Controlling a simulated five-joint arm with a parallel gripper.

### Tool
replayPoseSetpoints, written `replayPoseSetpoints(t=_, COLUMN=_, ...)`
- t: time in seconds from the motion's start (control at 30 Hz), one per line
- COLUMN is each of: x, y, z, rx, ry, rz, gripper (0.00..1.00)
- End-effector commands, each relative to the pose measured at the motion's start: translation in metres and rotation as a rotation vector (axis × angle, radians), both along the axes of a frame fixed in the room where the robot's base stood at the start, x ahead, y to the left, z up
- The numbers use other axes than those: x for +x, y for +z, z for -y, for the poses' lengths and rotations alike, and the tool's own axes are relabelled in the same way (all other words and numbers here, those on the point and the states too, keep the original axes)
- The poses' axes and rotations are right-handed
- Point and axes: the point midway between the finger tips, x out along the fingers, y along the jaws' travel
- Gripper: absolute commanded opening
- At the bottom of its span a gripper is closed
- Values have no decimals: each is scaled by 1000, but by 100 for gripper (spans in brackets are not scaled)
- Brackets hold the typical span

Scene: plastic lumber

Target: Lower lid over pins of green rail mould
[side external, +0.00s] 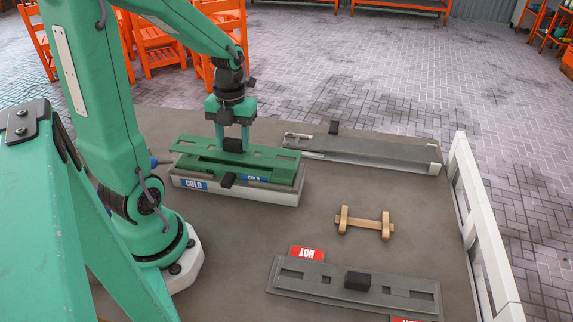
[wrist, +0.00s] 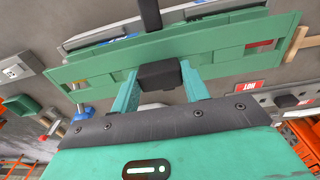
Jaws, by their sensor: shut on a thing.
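A long green slotted lid (side external: 272,151) hangs from my gripper (side external: 232,141), which is shut on the lid's black block handle (side external: 234,147). In the wrist view the two green fingers (wrist: 160,82) clasp the handle (wrist: 157,73) from both sides, and the lid (wrist: 215,52) spans the picture. The green rail mould (side external: 275,184) sits below the lid, in a pale tray (side external: 270,196) with blue COLD labels. The lid overlaps the mould from behind in the side view and appears slightly above it. I cannot make out the pins or whether the lid touches them.
A grey mould (side external: 375,151) with a black block lies at the back right. A grey slotted plate (side external: 315,283) with a black handle lies at the front, by red HOT cards (side external: 307,253). A small wooden piece (side external: 365,223) lies between them. A white rail (side external: 486,235) bounds the right edge.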

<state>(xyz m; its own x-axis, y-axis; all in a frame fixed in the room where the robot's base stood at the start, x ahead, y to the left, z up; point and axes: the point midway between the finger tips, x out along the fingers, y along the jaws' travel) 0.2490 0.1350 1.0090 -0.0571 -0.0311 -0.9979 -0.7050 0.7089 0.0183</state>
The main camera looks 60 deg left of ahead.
Motion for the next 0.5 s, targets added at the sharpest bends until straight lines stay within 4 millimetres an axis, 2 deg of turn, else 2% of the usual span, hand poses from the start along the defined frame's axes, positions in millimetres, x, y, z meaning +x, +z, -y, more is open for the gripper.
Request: replayPoseSetpoints(t=0.5, x=0, y=-6, z=0, rx=1, ry=0, rz=1, gripper=4)
